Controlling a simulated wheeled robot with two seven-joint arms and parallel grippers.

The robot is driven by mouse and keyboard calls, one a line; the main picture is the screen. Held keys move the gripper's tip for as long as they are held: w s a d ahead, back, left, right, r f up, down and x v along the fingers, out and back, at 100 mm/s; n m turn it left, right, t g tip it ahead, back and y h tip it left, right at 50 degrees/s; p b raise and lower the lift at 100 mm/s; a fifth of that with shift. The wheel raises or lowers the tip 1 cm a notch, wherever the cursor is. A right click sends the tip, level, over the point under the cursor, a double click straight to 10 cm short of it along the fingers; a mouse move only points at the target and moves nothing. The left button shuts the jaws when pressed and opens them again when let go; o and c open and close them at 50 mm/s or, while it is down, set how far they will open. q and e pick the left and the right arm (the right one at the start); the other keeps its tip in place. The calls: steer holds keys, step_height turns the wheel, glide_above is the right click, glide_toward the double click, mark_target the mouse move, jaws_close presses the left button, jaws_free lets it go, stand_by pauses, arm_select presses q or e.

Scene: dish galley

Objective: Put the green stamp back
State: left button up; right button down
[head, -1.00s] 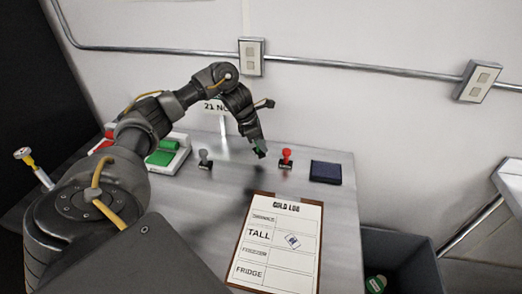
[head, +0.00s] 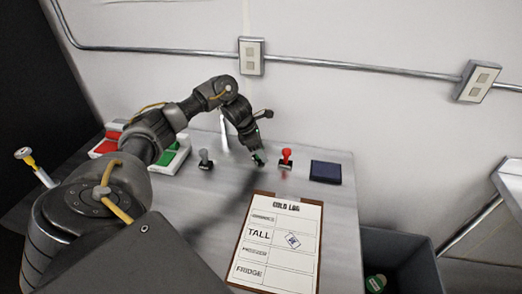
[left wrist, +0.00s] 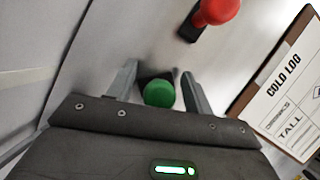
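The green stamp (head: 258,160) is at the table between the grey stamp and the red stamp. In the left wrist view its round green knob (left wrist: 160,94) shows between my fingers, with part of its dark base beyond. My left gripper (head: 254,151) is over it, pointing down. In the left wrist view the gripper (left wrist: 157,82) is open, a finger on each side of the knob and a small gap on both sides. The gripper partly hides the stamp in the head view. My right gripper is not in view.
The grey stamp (head: 205,160) stands left and the red stamp (head: 286,159) close right. A dark blue pad (head: 326,172) lies further right. Green (head: 168,156) and red (head: 106,143) pads lie at left. The cold log clipboard (head: 236,235) lies in front, a grey bin (head: 420,255) beyond the right edge.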

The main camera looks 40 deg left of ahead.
arm_select(q)
steer(key=shift+r, duration=0.15)
steer(key=shift+r, duration=0.25)
steer(key=p+v, duration=0.1)
steer(key=v, duration=1)
steer(key=shift+s+a+r, duration=0.2)
steer(key=shift+r, duration=0.05)
